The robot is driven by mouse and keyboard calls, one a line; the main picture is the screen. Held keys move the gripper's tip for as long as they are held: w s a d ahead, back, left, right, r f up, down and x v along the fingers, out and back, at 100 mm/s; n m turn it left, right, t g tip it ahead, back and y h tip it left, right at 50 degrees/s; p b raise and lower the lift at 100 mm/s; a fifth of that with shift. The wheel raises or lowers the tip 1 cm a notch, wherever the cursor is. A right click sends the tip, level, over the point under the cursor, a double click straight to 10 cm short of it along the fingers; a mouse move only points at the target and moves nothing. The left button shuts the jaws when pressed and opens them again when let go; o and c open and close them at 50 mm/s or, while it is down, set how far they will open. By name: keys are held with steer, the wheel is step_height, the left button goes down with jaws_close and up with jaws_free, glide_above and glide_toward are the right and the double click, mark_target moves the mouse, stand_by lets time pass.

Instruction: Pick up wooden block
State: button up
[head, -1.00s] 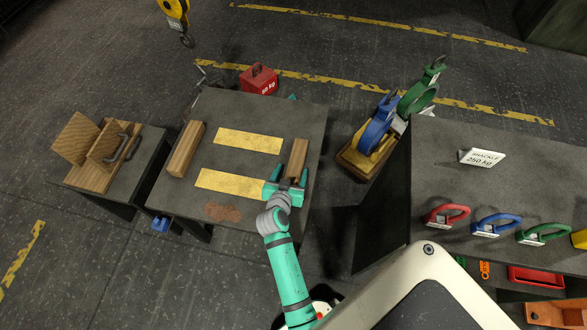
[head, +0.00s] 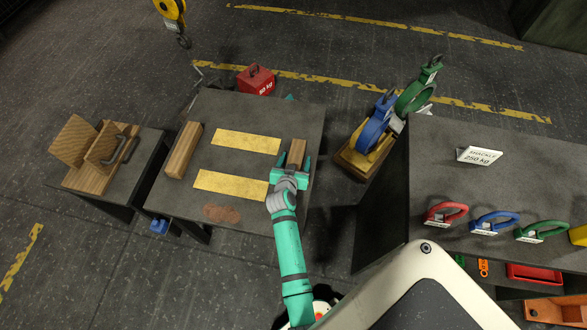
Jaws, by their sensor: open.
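Two wooden blocks lie on the dark middle table (head: 250,112). One wooden block (head: 184,150) lies along its left side, clear of my arm. The other wooden block (head: 297,153) lies near its right side, its near end hidden by my gripper. My teal gripper (head: 292,165) is open at that right block, with one finger on each side of it. I cannot tell whether the fingers touch the block.
Two yellow strips (head: 246,142) mark the middle tabletop. A left table holds wooden pieces with dark handles (head: 106,148). A red weight (head: 256,79) stands behind. Blue and green castings (head: 374,128) stand to the right, beside a bench (head: 520,170) with coloured shackles.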

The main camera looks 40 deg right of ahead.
steer(key=shift+c, duration=0.6)
steer(key=c, duration=1.4)
